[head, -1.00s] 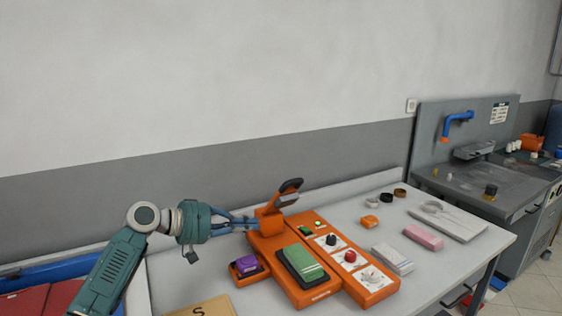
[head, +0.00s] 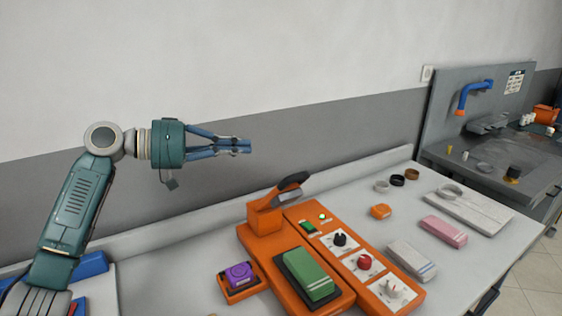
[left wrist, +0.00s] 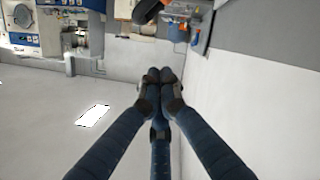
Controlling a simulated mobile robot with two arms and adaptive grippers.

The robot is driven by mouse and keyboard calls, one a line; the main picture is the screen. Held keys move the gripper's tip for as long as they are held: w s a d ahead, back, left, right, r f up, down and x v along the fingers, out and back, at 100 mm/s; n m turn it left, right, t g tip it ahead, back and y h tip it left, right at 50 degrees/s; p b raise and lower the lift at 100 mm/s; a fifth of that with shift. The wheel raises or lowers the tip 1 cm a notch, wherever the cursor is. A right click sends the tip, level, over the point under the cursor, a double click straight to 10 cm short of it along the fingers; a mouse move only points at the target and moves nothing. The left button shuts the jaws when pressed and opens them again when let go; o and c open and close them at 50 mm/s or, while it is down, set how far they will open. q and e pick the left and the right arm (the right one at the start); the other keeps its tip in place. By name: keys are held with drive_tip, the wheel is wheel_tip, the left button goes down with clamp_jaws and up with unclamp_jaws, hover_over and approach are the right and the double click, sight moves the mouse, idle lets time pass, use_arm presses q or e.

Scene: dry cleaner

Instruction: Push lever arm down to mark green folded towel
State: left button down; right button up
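The orange press machine (head: 255,246) stands on the table. Its lever arm (head: 279,193), with a dark handle, is raised and slants up to the right behind the pad. The green folded towel (head: 308,272) lies on the machine's black pad, below and in front of the lever. My left gripper (head: 246,146) is up in the air to the left of and above the lever, apart from it, with its fingers together and nothing visible between them. The closed fingertips also show in the left wrist view (left wrist: 160,76). My right gripper is out of view.
A purple item on an orange base (head: 238,277) sits left of the machine. The knob panel (head: 363,262) is on its right. A sink (head: 490,158) stands beyond. Air above the table is free.

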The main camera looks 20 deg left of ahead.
use_arm(q)
drive_tip(key=p+x, duration=0.2)
drive_tip(key=x, duration=0.1)
drive_tip(key=f+p+x, duration=0.1)
drive_tip(key=p+x, duration=0.1)
drive_tip(key=x, duration=0.2)
drive_tip(key=s+f+p+x, duration=0.1)
drive_tip(key=p+x, duration=0.1)
drive_tip(key=x, duration=0.2)
drive_tip(key=shift+d, duration=0.1)
drive_tip(key=shift+s+d+f+p, duration=0.1)
drive_tip(key=shift+s+f+p, duration=0.3)
drive_tip(key=shift+f, duration=0.05)
drive_tip(key=shift+s+f, duration=0.1)
drive_tip(key=shift+d+f, duration=0.1)
drive_tip(key=shift+d, duration=0.05)
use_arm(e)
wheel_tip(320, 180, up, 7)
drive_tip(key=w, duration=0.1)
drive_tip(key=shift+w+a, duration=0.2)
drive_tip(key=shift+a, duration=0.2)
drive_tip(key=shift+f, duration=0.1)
use_arm(q)
drive_tip(key=shift+f, duration=0.15)
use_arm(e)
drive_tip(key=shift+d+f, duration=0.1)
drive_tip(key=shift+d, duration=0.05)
